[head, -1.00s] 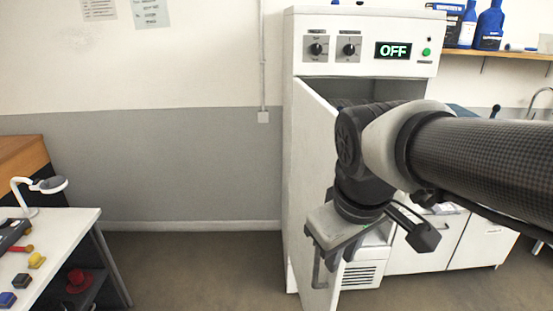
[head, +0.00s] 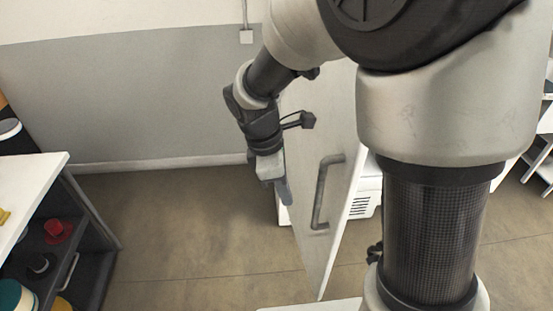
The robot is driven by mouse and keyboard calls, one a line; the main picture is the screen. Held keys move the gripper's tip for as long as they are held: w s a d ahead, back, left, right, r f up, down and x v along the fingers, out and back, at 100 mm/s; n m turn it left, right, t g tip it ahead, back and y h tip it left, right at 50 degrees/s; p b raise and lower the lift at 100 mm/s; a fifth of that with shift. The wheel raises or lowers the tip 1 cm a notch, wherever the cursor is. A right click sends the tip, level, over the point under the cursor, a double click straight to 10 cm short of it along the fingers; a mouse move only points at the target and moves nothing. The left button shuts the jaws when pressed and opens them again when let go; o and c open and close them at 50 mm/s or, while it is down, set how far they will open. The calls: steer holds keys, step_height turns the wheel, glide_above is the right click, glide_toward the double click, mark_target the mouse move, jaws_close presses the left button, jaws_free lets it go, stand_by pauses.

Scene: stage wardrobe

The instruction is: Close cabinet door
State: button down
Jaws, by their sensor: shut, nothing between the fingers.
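The white cabinet door (head: 306,235) stands open, swung out toward me, with its outer face in view. A grey bar handle (head: 319,195) is on that face near the free edge. My gripper (head: 285,192) is shut and empty, pointing down at the left of the handle, in front of the door's hinge side. I cannot tell whether it touches the door. My arm hides the door's top and most of the cabinet; a vented lower part of the cabinet (head: 368,197) shows behind the door.
A white table (head: 38,190) with dark shelves below stands at the left, holding a red item (head: 57,230) and other small things. The floor (head: 190,230) between the table and the door is clear. A grey wall (head: 140,95) is behind.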

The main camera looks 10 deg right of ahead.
steer(key=shift+s+d+f, duration=0.1)
steer(key=shift+d+f, duration=0.4)
steer(key=shift+d, duration=0.3)
steer(key=shift+w+d+f, duration=0.1)
steer(key=shift+d+f, duration=0.4)
steer(key=shift+d, duration=0.3)
steer(key=shift+s+d+f, duration=0.1)
steer(key=shift+d+f, duration=0.4)
steer(key=shift+d, duration=0.3)
